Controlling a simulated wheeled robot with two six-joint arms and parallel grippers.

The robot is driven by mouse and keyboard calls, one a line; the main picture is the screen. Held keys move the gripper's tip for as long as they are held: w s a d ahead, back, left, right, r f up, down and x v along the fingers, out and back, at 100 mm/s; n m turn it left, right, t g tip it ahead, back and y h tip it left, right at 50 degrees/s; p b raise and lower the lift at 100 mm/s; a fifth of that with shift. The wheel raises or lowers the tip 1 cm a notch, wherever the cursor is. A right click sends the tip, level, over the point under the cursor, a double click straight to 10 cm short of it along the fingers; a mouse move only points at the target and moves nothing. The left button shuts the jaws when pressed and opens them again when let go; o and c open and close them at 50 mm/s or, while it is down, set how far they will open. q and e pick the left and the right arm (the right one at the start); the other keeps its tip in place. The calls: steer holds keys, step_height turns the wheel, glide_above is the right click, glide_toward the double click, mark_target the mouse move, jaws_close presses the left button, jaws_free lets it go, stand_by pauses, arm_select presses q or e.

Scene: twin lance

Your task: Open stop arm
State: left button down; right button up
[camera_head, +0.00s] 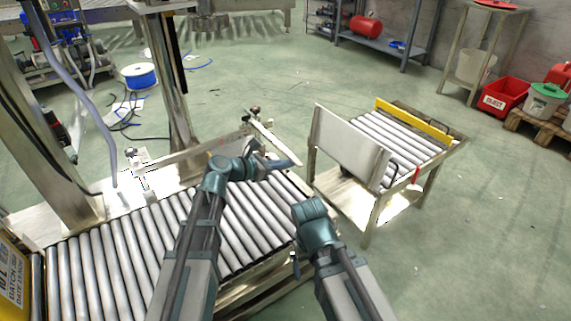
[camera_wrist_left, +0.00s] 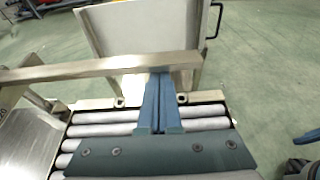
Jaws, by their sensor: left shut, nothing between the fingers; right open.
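The stop arm, a pale metal bar (camera_head: 266,130), lies across the end of the roller conveyor (camera_head: 130,235) in the head view. In the left wrist view the bar (camera_wrist_left: 85,69) runs across the picture beyond the rollers. My left gripper (camera_head: 289,163) is shut and empty; its blue fingertips (camera_wrist_left: 160,76) reach the bar and appear to meet its near side, though I cannot tell whether they touch. My right gripper is low beside the conveyor's end; part of a blue finger (camera_wrist_left: 308,137) shows at the right edge of the wrist view, the rest hidden or cut off.
A separate roller cart (camera_head: 390,145) with an upright metal plate (camera_head: 347,147) and yellow rail (camera_head: 412,121) stands beyond a floor gap. A metal post (camera_head: 172,80) rises behind the conveyor. A yellow batch box (camera_head: 14,285) sits at the lower left. Open floor lies at right.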

arm_select(q)
steer(key=w+a+r+n+g+h+p, duration=0.1)
steer(key=w+r+n+p, duration=0.15)
steer(key=r+p, duration=0.5)
steer(key=w+a+r+n+g+h+p, duration=0.1)
steer(key=a+r+n+p, duration=0.15)
steer(key=r+p, duration=0.5)
steer(key=w+a+r+p, duration=0.8)
steer(key=w+r, duration=0.1)
steer(key=w, duration=0.3)
steer(key=shift+w+r, duration=0.3)
steer(key=shift+r, duration=0.1)
steer(key=shift+a, duration=0.1)
